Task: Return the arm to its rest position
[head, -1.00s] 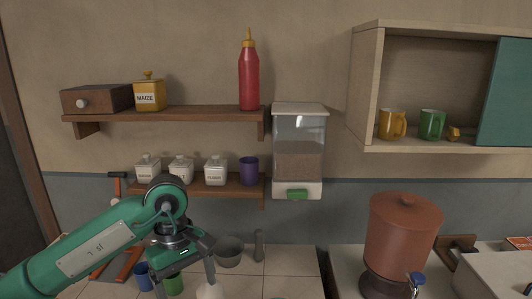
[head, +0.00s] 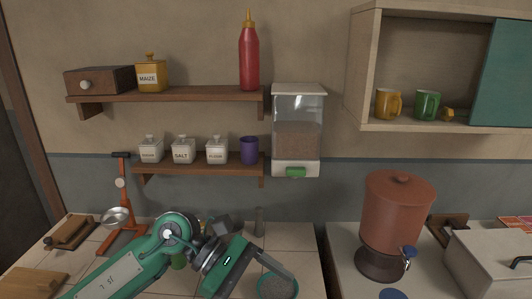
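My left arm (head: 120,277) comes in from the lower left over the tiled counter (head: 40,262). My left gripper (head: 262,284) is at the bottom middle, tilted to the lower right. One grey finger shows at the far end of its green palm; the other is hidden or below the picture edge. I see nothing held. A green-rimmed bowl (head: 278,286) is close to the visible finger; I cannot tell if they touch. My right arm is not in view.
Two wooden shelves (head: 170,95) hold jars, a red bottle (head: 249,62) and a purple cup (head: 249,150). A grain dispenser (head: 297,125) hangs beside them. An orange scale (head: 122,205) stands left. A brown water urn (head: 398,215) and pale box (head: 498,262) are right.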

